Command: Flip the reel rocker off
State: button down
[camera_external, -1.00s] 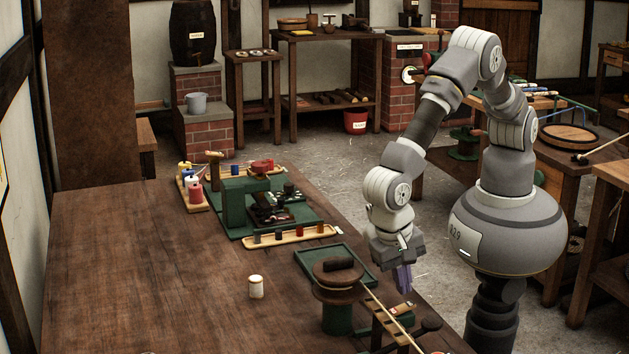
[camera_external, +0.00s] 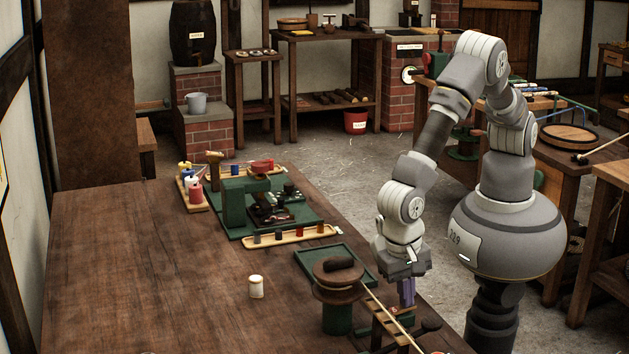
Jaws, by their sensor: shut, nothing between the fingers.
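The brown wooden reel (camera_external: 339,279) sits on a green base (camera_external: 337,318) near the front of the bench. A wooden slatted piece (camera_external: 393,326) with a pale rod across it lies to its right. My gripper (camera_external: 407,302) points down above the right end of that piece, its purple fingers close together and holding nothing visible. I cannot make out the reel rocker itself or its position; it may be hidden by the fingers or too small. Whether the fingertips touch anything is unclear.
A green tray (camera_external: 333,262) lies behind the reel. A small white jar (camera_external: 256,287) stands to its left. A green machine (camera_external: 246,205) and a narrow wooden tray (camera_external: 292,236) are farther back. The bench's left half (camera_external: 130,270) is clear.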

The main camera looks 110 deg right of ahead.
aim_at(398, 308)
jog(key=shift+s+d+f+t, duration=0.15)
jog(key=shift+s+f+t, duration=0.2)
jog(key=shift+s+t, duration=0.15)
jog(key=shift+f, duration=0.1)
jog(key=shift+w, duration=0.15)
jog(key=shift+w+d, duration=0.1)
jog(key=shift+w, duration=0.7)
notch_tip(398, 308, up, 15)
jog(key=p, duration=0.7)
jog(key=shift+w+a+f, duration=0.15)
jog(key=shift+w+a, duration=0.05)
jog(key=shift+w, duration=0.15)
